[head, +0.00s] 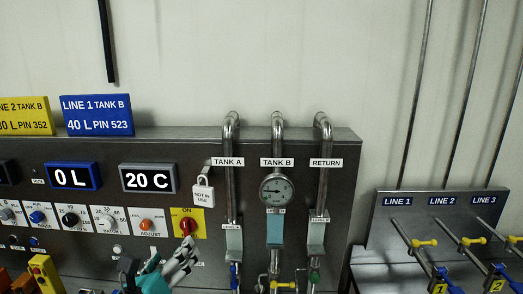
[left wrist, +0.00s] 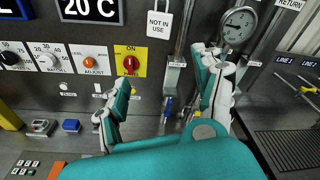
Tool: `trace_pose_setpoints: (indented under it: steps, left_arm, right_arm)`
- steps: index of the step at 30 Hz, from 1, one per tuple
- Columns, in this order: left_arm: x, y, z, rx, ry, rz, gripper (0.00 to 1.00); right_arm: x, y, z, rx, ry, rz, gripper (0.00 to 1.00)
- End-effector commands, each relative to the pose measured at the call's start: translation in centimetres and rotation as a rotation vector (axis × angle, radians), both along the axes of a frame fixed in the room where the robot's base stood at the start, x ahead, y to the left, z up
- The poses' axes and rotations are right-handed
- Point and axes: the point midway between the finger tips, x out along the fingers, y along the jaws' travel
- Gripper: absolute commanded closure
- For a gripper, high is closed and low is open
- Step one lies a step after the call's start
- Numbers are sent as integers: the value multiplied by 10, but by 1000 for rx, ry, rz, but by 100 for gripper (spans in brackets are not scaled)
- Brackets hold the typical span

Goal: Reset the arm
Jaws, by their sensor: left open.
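My left gripper (head: 157,268) shows at the bottom of the head view, in front of the panel's lower part. It is open and empty, with teal and white fingers spread apart. In the left wrist view the gripper (left wrist: 158,75) has one finger below the red ON knob (left wrist: 130,64) and the other in front of the pipe area under the gauge. In the head view the red knob (head: 187,226) on its yellow plate is just above the fingers, and I see no grip on it. My right gripper is not in view.
The control panel (head: 348,160) carries displays, dials, a padlock (head: 203,190) and a round gauge (head: 276,190). Pipes (head: 278,145) run down its front. A separate rack with yellow-handled valves (head: 424,243) stands at the right.

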Motion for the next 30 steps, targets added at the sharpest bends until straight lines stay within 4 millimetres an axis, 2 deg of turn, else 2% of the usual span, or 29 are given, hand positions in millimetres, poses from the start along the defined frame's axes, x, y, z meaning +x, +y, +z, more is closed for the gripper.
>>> trace_pose_setpoints:
  steps: [8, 11, 15, 18, 24, 30]
  left_arm:
    - [-26, 0, -68, -510, 239, 156, 32]
    - [-45, 2, -104, -768, 357, 282, 32]
    - [-91, 9, -170, -1222, 540, 597, 32]
    - [-127, 15, -208, -1486, 611, 850, 32]
    - [-193, 23, -259, -1817, 637, 1295, 32]
    - [-253, 28, -290, -2012, 565, 1693, 32]
  right_arm:
    - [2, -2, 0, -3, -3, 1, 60]
    - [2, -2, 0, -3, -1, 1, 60]
    - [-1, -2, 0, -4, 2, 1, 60]
    - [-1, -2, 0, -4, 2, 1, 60]
    - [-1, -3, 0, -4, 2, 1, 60]
    - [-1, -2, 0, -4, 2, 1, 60]
